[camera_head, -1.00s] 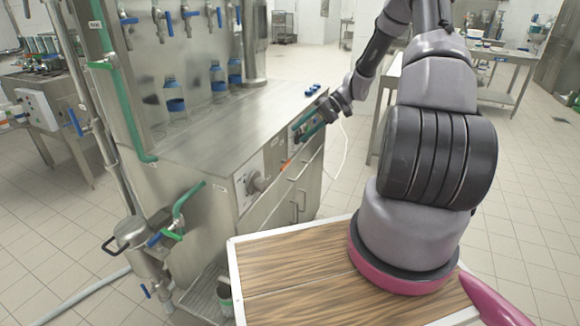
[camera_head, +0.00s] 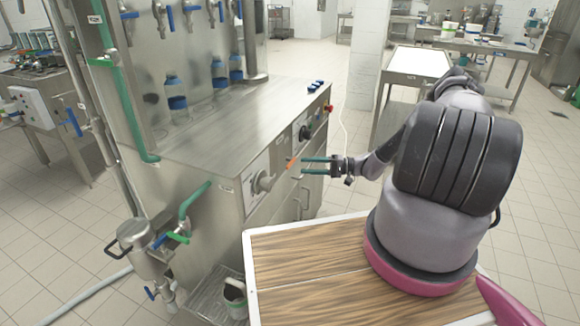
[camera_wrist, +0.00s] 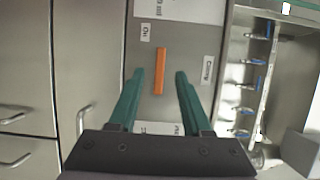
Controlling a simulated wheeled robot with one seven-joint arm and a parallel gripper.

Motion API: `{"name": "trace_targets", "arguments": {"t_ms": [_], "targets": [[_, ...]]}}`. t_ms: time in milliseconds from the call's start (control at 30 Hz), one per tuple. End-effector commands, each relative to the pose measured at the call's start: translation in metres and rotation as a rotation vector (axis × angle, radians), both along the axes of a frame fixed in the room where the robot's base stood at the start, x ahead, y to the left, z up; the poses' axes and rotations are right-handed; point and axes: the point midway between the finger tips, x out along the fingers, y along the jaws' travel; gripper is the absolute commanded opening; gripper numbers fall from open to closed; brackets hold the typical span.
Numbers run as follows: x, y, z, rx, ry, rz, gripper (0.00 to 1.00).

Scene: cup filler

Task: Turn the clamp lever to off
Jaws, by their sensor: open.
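The clamp lever is a slim orange bar (camera_head: 293,162) on the steel machine's front panel. In the wrist view the lever (camera_wrist: 159,72) runs up and down the picture, with its upper end close to the "On" label (camera_wrist: 145,32). A "Clamp" label (camera_wrist: 207,69) is to its right, and another label (camera_wrist: 158,128) below is partly hidden by my gripper. My gripper (camera_head: 303,166) faces the panel from the right in the head view. Its green fingers are open, one on each side of the lever.
A grey knob (camera_head: 263,182) and a black dial (camera_head: 305,132) flank the lever on the panel. A red button (camera_head: 328,108) is at the panel's far end. Door handles (camera_head: 297,208) are below. My wood-topped base is close to the machine's front.

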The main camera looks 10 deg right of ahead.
Motion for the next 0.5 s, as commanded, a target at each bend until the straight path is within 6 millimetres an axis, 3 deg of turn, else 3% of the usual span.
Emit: {"name": "trace_targets", "arguments": {"t_ms": [200,500], "targets": [[0.009,0.042,0.0,-0.001,0.0,0.004,0.49],[0.016,0.069,0.0,-0.001,0.001,0.002,0.49]]}}
